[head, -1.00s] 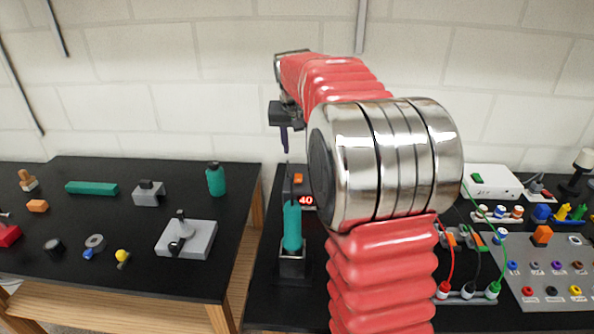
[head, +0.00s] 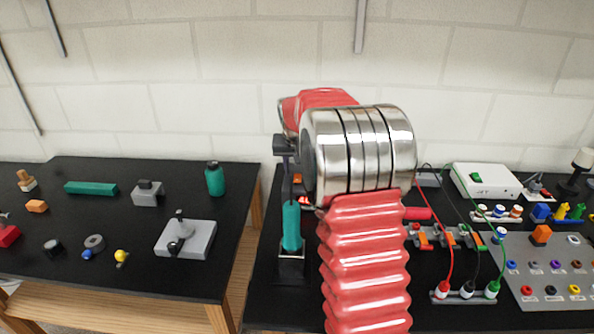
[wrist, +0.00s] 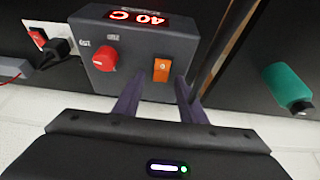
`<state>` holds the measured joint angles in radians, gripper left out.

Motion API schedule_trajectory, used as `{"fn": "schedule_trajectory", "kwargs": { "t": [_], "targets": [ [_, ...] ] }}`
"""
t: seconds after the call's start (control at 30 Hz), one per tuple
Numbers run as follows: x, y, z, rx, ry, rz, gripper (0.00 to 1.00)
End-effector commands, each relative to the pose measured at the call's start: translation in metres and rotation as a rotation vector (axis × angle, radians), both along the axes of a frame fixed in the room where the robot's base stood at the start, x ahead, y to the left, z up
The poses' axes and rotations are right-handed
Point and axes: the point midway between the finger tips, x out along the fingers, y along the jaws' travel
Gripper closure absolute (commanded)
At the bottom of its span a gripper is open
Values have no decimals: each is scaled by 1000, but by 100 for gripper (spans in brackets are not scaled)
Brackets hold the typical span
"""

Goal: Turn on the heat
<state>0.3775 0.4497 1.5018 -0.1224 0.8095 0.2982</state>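The heater control box (wrist: 120,40) is dark grey, with a red lit display (wrist: 138,18) reading 40 C, a red knob (wrist: 105,58) and an orange rocker switch (wrist: 162,69).
A teal-handled tool (head: 291,225) stands in a dark holder close in front. A socket with a black plug (wrist: 60,48) is beside the box. Power and wiring parts, including a white box (head: 486,181), fill the right. A teal bottle (head: 215,179) stands on the left table.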

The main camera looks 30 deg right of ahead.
Motion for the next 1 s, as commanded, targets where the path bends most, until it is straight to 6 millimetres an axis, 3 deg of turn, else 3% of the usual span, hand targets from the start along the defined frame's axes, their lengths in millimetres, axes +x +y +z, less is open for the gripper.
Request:
{"fn": "schedule_trajectory", "kwargs": {
  "t": [0.23,0.73,1.0],
  "targets": [
    [0,0,0,0,0,0,64],
    [0,1,0,0,0,1,99],
    [1,0,0,8,11,-1,100]
  ]
}}
